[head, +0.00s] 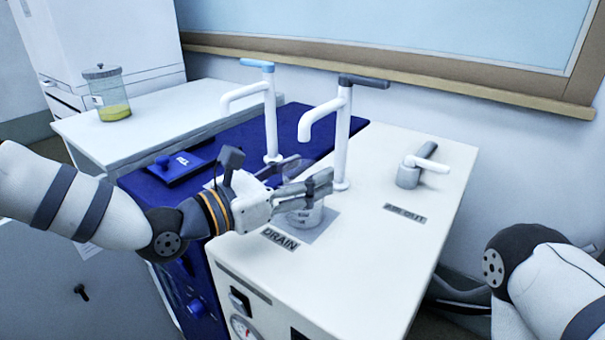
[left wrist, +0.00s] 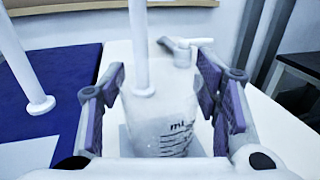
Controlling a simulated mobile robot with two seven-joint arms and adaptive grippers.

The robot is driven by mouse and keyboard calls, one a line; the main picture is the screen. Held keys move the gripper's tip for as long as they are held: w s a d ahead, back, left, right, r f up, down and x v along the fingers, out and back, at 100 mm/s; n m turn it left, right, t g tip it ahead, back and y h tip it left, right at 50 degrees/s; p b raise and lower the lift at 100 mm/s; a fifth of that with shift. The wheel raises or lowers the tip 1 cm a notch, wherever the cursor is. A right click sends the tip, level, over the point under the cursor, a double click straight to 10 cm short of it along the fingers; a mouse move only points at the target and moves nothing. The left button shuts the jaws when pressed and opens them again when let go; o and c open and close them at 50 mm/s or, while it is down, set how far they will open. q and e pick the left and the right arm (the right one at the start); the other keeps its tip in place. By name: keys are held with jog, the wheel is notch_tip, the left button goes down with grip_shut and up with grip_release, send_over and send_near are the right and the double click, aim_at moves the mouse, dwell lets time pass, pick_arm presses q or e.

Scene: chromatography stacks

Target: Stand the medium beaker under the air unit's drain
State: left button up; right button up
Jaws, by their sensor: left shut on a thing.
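The medium beaker (head: 305,216) is clear, with dark graduation marks and "ml" printed on it in the left wrist view (left wrist: 165,128). My left gripper (head: 309,179) has its fingers on both sides of the beaker and is shut on it. The beaker is upright over the grey square beside the DRAIN label (head: 281,238) on the white air unit (head: 375,245); I cannot tell whether its base touches. The drain tap (head: 345,125) has a white spout and dark handle and rises behind the beaker. My right gripper is out of view.
A blue unit (head: 230,135) with a blue-handled tap (head: 268,110) stands to the left. An AIR OUT outlet (head: 409,176) is at the right of the white top. A lidded jar of yellow liquid (head: 112,108) stands on the white side bench (head: 165,117).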

pick_arm(q)
jog(key=o, duration=1.6)
jog(key=shift+c, duration=0.2)
jog(key=shift+s+a+r, duration=0.1)
jog(key=shift+a+r, duration=0.05)
jog(key=shift+r, duration=0.1)
jog(key=p+v, duration=0.1)
jog(key=v, duration=1)
jog(key=shift+r, duration=0.2)
jog(key=shift+s+a+f, duration=0.15)
jog(key=shift+s+a, duration=0.15)
jog(key=shift+s, duration=0.05)
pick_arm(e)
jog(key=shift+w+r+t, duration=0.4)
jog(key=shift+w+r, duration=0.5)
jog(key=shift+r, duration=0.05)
